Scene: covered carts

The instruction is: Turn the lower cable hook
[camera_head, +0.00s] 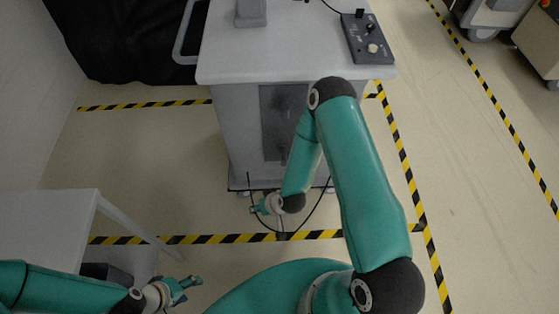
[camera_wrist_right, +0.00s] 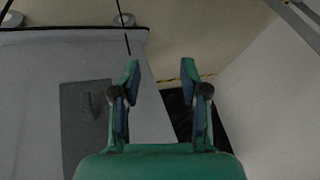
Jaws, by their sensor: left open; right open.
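The white cart's (camera_head: 230,130) front carries a dark grey panel (camera_head: 272,120). In the right wrist view, a small grey hook-like piece (camera_wrist_right: 92,108) stands out from the panel (camera_wrist_right: 73,135); I take it for the lower cable hook. In the head view it is not clear. My right gripper (camera_head: 256,209) is low in front of the cart. In the right wrist view my right gripper (camera_wrist_right: 160,65) is open and empty, with the hook left of its fingers, apart from them. My left gripper (camera_head: 192,285) is open and empty at lower left, away from the cart.
A black cable (camera_head: 320,203) hangs in a loop near the cart's foot and my right gripper. A white table (camera_head: 45,215) stands at left. A control box (camera_head: 365,45) sits on the cart top. Striped tape (camera_head: 195,239) marks the floor. Free floor lies right.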

